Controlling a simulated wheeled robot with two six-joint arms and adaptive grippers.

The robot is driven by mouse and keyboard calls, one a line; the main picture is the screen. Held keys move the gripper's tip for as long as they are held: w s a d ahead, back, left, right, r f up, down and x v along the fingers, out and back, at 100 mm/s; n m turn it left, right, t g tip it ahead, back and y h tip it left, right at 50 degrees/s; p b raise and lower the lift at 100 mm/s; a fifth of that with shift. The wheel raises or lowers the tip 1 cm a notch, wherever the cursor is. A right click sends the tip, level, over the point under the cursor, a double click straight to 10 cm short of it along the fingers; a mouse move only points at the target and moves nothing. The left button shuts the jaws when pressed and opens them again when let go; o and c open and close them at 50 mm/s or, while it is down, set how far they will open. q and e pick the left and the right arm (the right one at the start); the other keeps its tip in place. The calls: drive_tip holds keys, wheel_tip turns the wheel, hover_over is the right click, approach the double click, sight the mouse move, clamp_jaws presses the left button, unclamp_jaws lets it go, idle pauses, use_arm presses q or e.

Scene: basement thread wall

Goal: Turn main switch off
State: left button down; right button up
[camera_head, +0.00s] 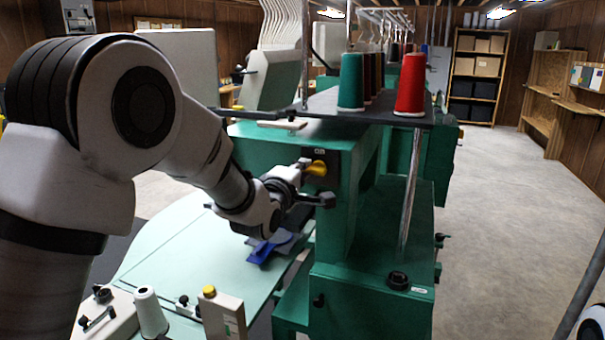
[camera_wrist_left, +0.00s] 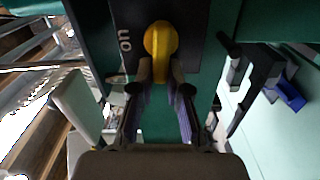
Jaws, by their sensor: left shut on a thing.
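The main switch is a yellow knob (camera_head: 317,168) on a dark plate on the green sewing machine housing (camera_head: 345,155). An "ON" label is just above it. In the left wrist view the yellow knob (camera_wrist_left: 160,40) is at the top centre, with the label to its left. My left gripper (camera_head: 304,170) reaches it from the left. Its fingertips (camera_wrist_left: 161,72) are shut on the knob's lower part and hide some of it.
Green and red thread cones (camera_head: 351,84) stand on a dark shelf (camera_head: 375,108) above the switch. A dark lever (camera_head: 326,200) juts out just below it. Blue cloth (camera_head: 266,248) lies on the pale table (camera_head: 180,255). The concrete floor at right is clear.

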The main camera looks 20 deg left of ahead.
use_arm(q)
drive_tip(key=shift+n, duration=0.6)
drive_tip(key=c, duration=1.1)
unclamp_jaws()
drive_tip(key=shift+f, duration=0.15)
drive_tip(key=shift+c, duration=0.2)
drive_tip(key=s, duration=1.2)
drive_tip(key=shift+a, duration=0.15)
